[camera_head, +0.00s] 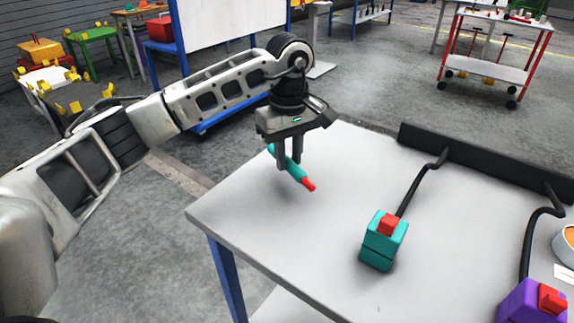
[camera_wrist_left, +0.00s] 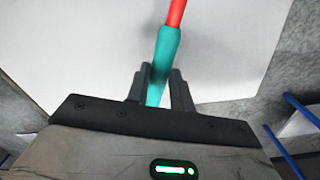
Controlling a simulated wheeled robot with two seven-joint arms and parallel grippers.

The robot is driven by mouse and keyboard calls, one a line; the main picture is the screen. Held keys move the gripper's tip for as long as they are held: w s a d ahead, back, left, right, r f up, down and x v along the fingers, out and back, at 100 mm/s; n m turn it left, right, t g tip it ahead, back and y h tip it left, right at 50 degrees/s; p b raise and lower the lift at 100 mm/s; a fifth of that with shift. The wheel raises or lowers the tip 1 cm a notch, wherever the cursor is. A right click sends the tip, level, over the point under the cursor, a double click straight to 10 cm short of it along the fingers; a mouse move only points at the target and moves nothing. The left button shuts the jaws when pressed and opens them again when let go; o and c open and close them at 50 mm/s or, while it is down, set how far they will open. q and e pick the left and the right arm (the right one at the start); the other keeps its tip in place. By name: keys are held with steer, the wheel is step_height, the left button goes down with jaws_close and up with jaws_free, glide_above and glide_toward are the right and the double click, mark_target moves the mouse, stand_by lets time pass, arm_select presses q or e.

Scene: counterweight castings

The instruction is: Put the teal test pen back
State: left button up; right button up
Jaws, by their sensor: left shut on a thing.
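My left gripper (camera_head: 289,164) is shut on the teal test pen (camera_head: 294,172), which has a red tip. It holds the pen tilted above the left part of the white table (camera_head: 330,240), red tip pointing right and down. In the left wrist view the pen (camera_wrist_left: 166,55) passes between the two dark fingers (camera_wrist_left: 160,90), with its red end at the top of the picture. A teal block (camera_head: 379,250) with a red piece on top stands on the table to the right of the gripper, joined to a black cable. My right gripper is not in view.
A purple block (camera_head: 525,305) with a red piece is at the lower right, also cabled. A black rail (camera_head: 470,160) runs along the table's back edge. A cup (camera_head: 567,243) stands at the right edge. The table between pen and teal block is clear.

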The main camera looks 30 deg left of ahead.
mark_target(287, 159)
arm_select(q)
steer(key=shift+a+f+p, duration=0.2)
steer(key=shift+f+p, duration=0.15)
steer(key=shift+f, duration=1.4)
steer(key=o, duration=0.9)
step_height(287, 159, up, 12)
steer(key=shift+b, duration=0.6)
